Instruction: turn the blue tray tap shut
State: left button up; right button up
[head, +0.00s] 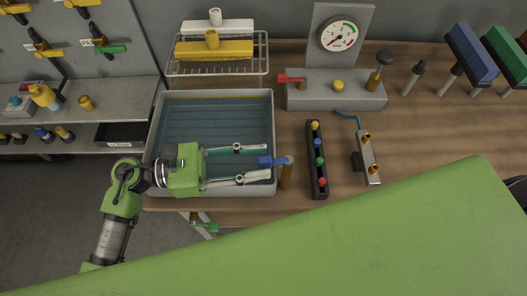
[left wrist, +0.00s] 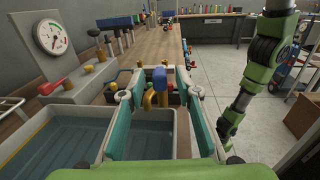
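The blue tray tap (head: 272,161) has a blue lever on a brass post (head: 286,176) at the right rim of the grey tray (head: 271,115). My left gripper (head: 267,160) is open, with one finger on each side of the lever. In the left wrist view the blue lever (left wrist: 160,79) and brass spout stand between the spread fingertips (left wrist: 158,92), with gaps on both sides. My right gripper does not show.
A black strip with coloured knobs (head: 317,160) and a metal manifold (head: 369,158) lie right of the tap. A gauge block (head: 335,93) with a red lever stands behind. A wire rack (head: 218,68) is behind the tray. My right arm shows at right in the wrist view.

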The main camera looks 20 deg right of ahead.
pick_arm(q)
jog(key=shift+s+d, duration=0.15)
jog(key=shift+d, duration=0.8)
grip_shut()
jog(key=b, duration=0.1)
jog(key=m+g+b, duration=0.1)
jog(key=b, duration=0.1)
jog(key=shift+w+f+g, duration=0.3)
jog(key=shift+w+r+m+g+y+b, duration=0.1)
jog(key=shift+r+m+g+y+b, duration=0.1)
jog(key=shift+m+g+y+b, duration=0.25)
jog(key=shift+r, duration=0.1)
